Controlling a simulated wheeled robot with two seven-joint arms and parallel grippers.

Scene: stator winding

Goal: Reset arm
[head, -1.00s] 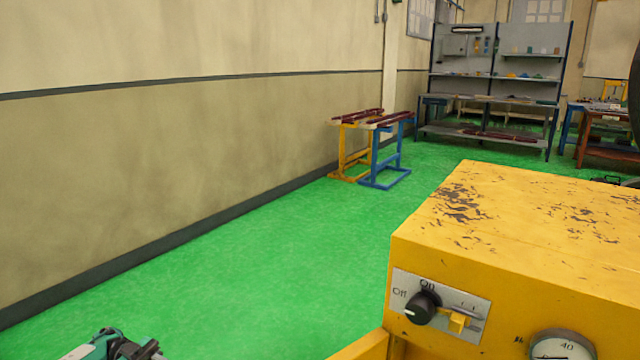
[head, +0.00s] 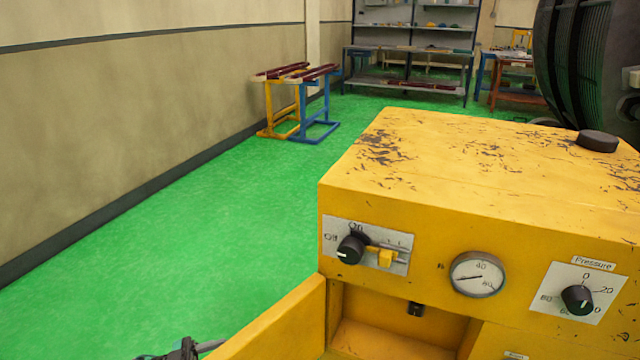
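Part of my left gripper (head: 186,351) shows at the bottom edge, left of the yellow machine (head: 450,185). It is dark and teal with a grey tip reaching toward the machine's low yellow side wall. Most of it is cut off by the frame, so I cannot tell whether its fingers are apart or whether it touches the wall. My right gripper is not in view.
The machine front carries an on/off knob (head: 351,248), a round gauge (head: 478,275) and a pressure knob (head: 577,299). A large dark ribbed round part (head: 575,65) stands behind right. Yellow and blue stands (head: 318,110) are by the wall. Green floor is clear at left.

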